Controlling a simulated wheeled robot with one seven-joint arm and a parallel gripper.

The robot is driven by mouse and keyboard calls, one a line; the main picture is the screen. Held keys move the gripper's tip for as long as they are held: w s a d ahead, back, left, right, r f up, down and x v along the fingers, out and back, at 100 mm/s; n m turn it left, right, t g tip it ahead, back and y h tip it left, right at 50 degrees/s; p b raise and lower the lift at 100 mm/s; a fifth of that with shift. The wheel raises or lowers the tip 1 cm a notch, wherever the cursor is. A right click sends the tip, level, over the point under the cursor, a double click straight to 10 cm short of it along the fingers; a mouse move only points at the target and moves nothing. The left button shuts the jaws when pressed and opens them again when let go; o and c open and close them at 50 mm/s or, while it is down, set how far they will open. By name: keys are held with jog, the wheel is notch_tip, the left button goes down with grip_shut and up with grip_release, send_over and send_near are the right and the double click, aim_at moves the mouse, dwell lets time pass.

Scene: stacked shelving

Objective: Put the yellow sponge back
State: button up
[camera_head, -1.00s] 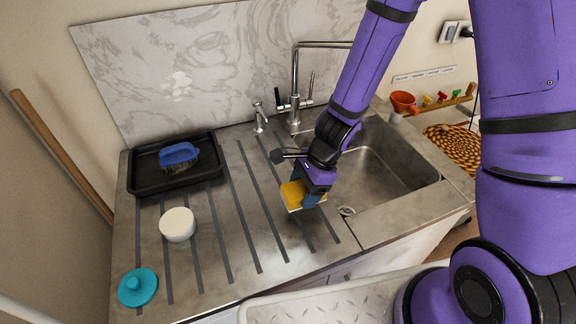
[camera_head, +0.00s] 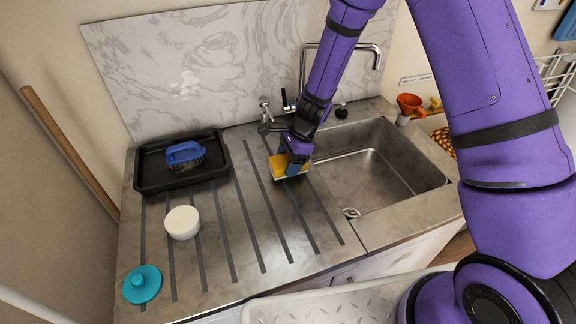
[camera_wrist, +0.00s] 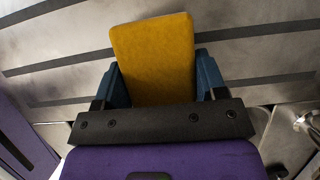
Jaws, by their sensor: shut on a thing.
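The yellow sponge (camera_head: 279,168) is in my gripper (camera_head: 290,166), over the grooved draining board left of the sink. In the wrist view the sponge (camera_wrist: 154,58) stands between the two blue fingers of my gripper (camera_wrist: 158,82), which are shut on its sides. A pale layer shows along the sponge's lower edge in the head view. Whether the sponge touches the board is hard to tell. A black tray (camera_head: 150,184) stands at the back left of the board, with a blue-handled brush (camera_head: 185,155) in it.
A white round tub (camera_head: 182,222) and a teal round lid-like thing (camera_head: 142,284) stand on the left of the board. The sink basin (camera_head: 372,172) opens at right, with a tall faucet (camera_head: 345,45) behind. The board's front middle is clear.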

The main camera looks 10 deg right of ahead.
jog(key=shift+f, duration=0.95)
jog(key=shift+f, duration=0.15)
jog(key=o, duration=1)
